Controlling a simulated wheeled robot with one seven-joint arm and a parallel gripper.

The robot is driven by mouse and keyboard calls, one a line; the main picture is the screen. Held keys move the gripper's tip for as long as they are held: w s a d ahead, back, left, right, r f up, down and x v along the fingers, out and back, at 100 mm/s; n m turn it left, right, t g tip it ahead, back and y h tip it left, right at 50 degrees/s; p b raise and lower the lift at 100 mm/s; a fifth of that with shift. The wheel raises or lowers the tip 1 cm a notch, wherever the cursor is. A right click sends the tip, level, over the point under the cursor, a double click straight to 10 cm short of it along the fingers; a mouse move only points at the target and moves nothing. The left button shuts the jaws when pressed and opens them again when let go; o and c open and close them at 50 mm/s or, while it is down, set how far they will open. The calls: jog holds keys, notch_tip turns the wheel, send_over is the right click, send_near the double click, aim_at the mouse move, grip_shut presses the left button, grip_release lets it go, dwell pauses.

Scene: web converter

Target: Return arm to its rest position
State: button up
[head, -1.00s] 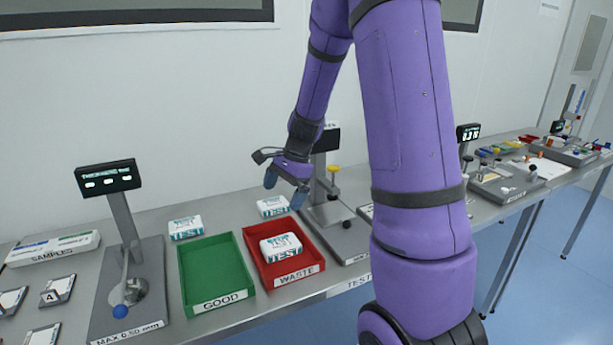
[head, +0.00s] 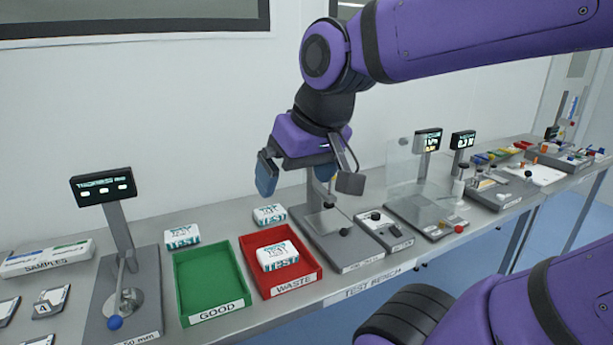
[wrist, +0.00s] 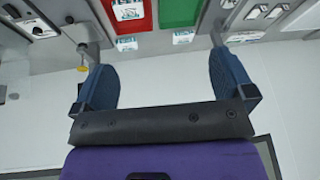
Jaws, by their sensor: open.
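My purple arm folds across the upper right of the head view. My gripper (head: 295,174) hangs above the back of the bench, over the tester stand to the right of the red tray. Its two blue fingers are apart, and the wrist view shows nothing between the fingers (wrist: 158,82). It touches nothing that I can see.
A green GOOD tray (head: 195,311) is empty. A red WASTE tray (head: 312,262) holds a white TEST pack (head: 278,256). Two more packs (head: 182,237) stand behind the trays. A thickness gauge (head: 118,215) is left; a clear shield (head: 405,180) stands right.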

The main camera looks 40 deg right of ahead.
jog(key=shift+s+a+r+n, duration=0.15)
jog(key=shift+s+n, duration=0.55)
jog(key=shift+s, duration=0.45)
dwell(0.4)
